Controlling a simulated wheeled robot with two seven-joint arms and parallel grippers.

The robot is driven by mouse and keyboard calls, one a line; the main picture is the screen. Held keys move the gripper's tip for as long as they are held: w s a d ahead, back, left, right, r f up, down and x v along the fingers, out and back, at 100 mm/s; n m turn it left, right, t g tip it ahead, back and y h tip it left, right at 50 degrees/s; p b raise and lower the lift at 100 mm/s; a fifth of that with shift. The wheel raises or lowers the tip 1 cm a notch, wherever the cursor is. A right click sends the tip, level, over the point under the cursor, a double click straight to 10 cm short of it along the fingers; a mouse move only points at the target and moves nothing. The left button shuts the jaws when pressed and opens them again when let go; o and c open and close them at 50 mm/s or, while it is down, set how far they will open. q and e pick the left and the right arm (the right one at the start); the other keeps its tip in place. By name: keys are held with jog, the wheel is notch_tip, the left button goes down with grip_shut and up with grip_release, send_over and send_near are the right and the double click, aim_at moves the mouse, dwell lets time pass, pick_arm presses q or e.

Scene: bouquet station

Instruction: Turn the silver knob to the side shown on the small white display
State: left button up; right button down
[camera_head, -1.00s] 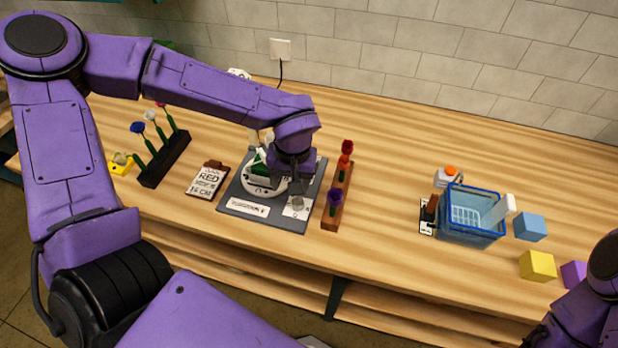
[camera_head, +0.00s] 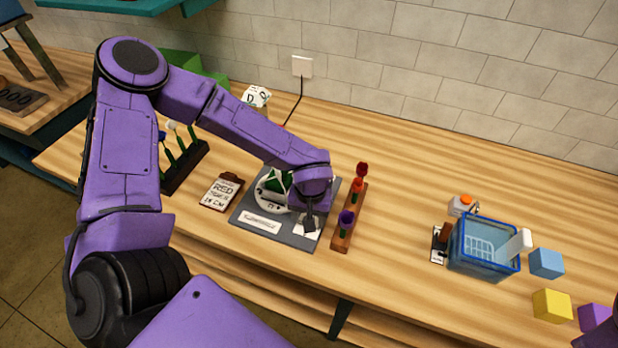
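The grey station board (camera_head: 286,238) lies on the wooden table, with a round white dial-like part (camera_head: 268,198) and a green piece on it. A white rectangular label or display (camera_head: 261,222) with dark marks too small to read is at its front left. A white square plate (camera_head: 300,228) is at its front right. The silver knob there is hidden by my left gripper (camera_head: 311,228), which points down over this plate. I cannot tell whether its fingers are open or touch the knob. My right gripper is out of view.
A wooden rack (camera_head: 342,235) with red and purple flowers stands close right of the board. A clipboard reading RED (camera_head: 222,192) lies left, beside a dark flower rack (camera_head: 183,172). A blue basket (camera_head: 484,262) and cubes are farther right, with clear table between.

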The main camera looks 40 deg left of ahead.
pick_arm(q)
jog(key=shift+s, duration=0.15)
jog(key=c, duration=1)
jog(key=shift+c, duration=0.2)
